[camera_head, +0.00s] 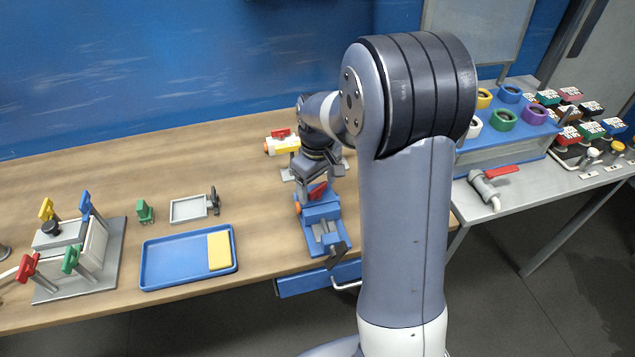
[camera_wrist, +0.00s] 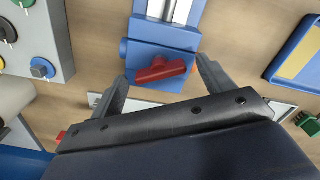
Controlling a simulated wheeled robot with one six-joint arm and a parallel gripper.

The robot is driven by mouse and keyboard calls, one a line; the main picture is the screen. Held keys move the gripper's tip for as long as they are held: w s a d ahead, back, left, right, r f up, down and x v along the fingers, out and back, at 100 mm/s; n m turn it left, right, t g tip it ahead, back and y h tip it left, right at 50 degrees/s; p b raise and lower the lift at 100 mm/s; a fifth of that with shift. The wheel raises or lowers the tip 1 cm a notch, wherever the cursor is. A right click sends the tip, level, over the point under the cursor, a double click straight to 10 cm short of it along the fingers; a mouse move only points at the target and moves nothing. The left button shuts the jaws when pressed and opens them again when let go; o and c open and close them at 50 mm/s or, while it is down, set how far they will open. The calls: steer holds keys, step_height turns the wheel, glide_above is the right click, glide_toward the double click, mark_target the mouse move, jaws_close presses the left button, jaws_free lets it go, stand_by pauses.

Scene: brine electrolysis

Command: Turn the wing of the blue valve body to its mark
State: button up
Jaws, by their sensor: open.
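The blue valve body (camera_head: 322,212) is at the front edge of the wooden bench, on or in a blue vise-like fixture with a metal slide and dark handle (camera_head: 338,256). Its red wing (camera_head: 318,191) lies on top. In the wrist view the blue body (camera_wrist: 150,52) shows the red wing (camera_wrist: 163,71) lying slightly slanted across the picture. My gripper (camera_wrist: 163,70) is open, with one finger on each side of the wing and visible gaps between. In the head view my gripper (camera_head: 318,181) is above the valve. I cannot make out the mark.
A yellow-white valve with a red wing (camera_head: 284,143) lies behind. To the left are a blue tray (camera_head: 160,278) with a yellow sponge (camera_head: 219,251), a grey frame (camera_head: 188,209) and a block with coloured handles (camera_head: 112,262).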

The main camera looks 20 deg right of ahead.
steer(key=shift+c, duration=0.3)
steer(key=c, duration=0.9)
steer(key=shift+c, duration=0.2)
steer(key=shift+m, duration=2.9)
steer(key=shift+r, duration=0.1)
steer(key=o, duration=1)
